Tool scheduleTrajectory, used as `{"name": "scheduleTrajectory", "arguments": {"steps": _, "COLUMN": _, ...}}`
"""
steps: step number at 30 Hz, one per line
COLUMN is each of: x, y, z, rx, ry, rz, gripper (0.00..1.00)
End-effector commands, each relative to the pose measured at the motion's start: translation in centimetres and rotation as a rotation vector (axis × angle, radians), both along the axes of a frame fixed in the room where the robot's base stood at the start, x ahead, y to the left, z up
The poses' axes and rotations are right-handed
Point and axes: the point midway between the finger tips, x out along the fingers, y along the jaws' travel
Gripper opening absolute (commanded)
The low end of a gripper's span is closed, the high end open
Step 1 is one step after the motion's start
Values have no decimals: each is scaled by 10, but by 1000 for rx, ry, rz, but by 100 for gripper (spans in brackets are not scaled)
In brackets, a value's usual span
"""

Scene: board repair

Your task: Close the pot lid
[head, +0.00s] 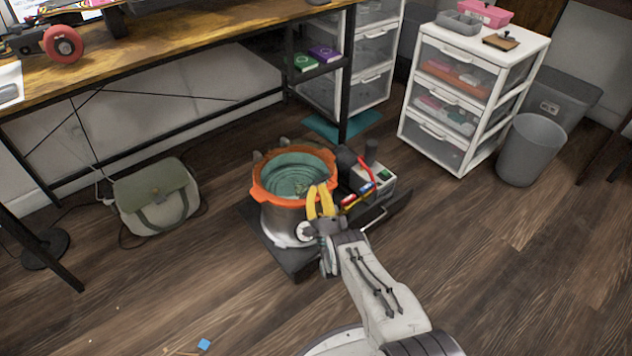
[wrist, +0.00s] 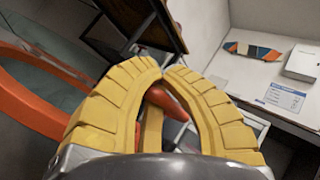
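The pot (head: 280,222) has a silver body, a round dial on its front, a wide orange rim and a teal inside. Its top is open in the head view. I cannot make out a separate lid. My gripper (head: 318,188) has yellow fingers and is above the right front edge of the rim. In the wrist view the fingertips (wrist: 162,73) meet, with a gap lower between the fingers and nothing clearly held. An orange-red piece (wrist: 168,103) shows through that gap. The orange rim (wrist: 38,92) curves at the left there. Contact with the rim cannot be told.
The pot stands on a dark low platform (head: 295,262). A box with tools (head: 372,182) sits close to its right. A green bag (head: 158,195) lies left, a desk (head: 190,32) stands behind, and white drawers (head: 435,145) and a bin (head: 530,150) are right. The front floor is mostly clear.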

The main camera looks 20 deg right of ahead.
Motion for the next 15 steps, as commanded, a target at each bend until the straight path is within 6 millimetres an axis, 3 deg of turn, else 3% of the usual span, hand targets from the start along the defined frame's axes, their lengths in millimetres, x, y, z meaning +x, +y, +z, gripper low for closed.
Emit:
{"name": "scheduleTrajectory", "arguments": {"steps": 6, "x": -10, "y": -6, "z": -19, "rx": -3, "ry": -12, "rz": -13, "gripper": 0}}
{"name": "scheduleTrajectory", "arguments": {"steps": 15, "x": -12, "y": -7, "z": -27, "rx": -3, "ry": -9, "rz": -15, "gripper": 0}}
